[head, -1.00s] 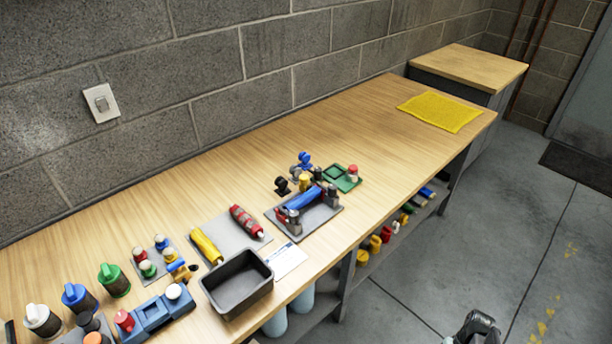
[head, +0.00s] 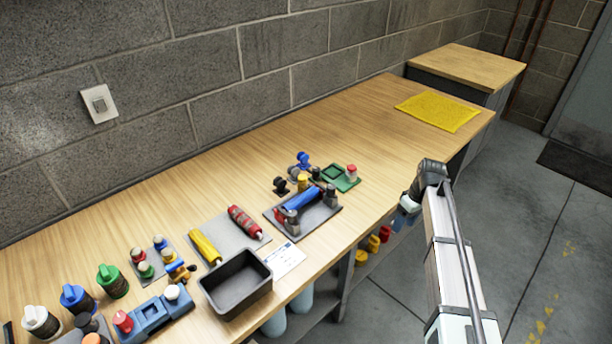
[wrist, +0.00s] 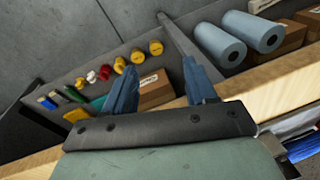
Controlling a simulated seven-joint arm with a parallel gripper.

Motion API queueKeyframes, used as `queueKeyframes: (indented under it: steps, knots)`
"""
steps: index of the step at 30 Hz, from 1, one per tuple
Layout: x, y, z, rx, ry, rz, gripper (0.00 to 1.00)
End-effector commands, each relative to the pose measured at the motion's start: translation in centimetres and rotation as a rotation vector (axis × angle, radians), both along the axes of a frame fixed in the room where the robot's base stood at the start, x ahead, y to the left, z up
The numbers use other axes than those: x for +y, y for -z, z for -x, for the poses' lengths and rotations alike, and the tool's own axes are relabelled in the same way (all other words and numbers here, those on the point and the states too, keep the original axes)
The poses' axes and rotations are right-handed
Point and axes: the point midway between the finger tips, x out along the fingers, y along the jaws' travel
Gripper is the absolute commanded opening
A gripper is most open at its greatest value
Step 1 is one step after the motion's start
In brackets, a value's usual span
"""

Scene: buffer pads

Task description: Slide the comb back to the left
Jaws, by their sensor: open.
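I cannot make out a comb for certain. A blue bar-shaped piece (head: 300,201) lies among grey posts on a grey plate (head: 325,217) near the bench's front edge; it may be the comb, but it is too small to tell. My gripper (head: 404,215) is right of that plate, out past the front edge of the bench. In the wrist view its two blue fingers (wrist: 159,65) are apart with nothing between them, pointing toward the lower shelf.
A black bin (head: 237,284), a grey mat (head: 229,228) with yellow and red rolls, and a green tray (head: 341,181) stand on the bench. A yellow mat (head: 438,111) lies at the far end. Blue rolls (wrist: 221,40) sit on the lower shelf. The bench's middle back is clear.

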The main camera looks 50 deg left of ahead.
Motion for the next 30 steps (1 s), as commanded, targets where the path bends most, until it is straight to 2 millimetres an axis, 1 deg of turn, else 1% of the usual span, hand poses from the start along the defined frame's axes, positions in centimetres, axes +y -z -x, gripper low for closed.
queueKeyframes:
  steps: [1, 5, 6, 8, 9, 11, 12, 15, 18, 21, 24, 26, 30]
  knots:
    - [1.8, -1.8, -0.3, -0.012, -0.033, -0.013, 0.56]
    - [5.5, -5.7, 0.0, -0.033, -0.120, -0.047, 0.56]
    - [7.7, -6.9, 0.7, -0.029, -0.195, -0.076, 0.56]
    - [10.7, -8.9, 1.7, -0.030, -0.297, -0.117, 0.56]
    - [12.5, -10.2, 2.5, -0.031, -0.365, -0.143, 0.56]
    - [15.3, -12.4, 3.8, -0.032, -0.469, -0.186, 0.56]
    - [17.2, -13.8, 4.8, -0.033, -0.537, -0.213, 0.56]
    - [21.2, -17.1, 7.2, -0.039, -0.698, -0.280, 0.56]
    - [24.0, -19.8, 9.3, -0.044, -0.822, -0.332, 0.56]
    - [25.6, -21.4, 10.7, -0.049, -0.900, -0.365, 0.56]
    - [26.3, -21.9, 11.4, -0.050, -0.937, -0.381, 0.56]
    - [26.5, -21.7, 11.7, -0.050, -0.942, -0.384, 0.56]
    - [26.8, -20.4, 12.1, -0.049, -0.942, -0.383, 0.56]
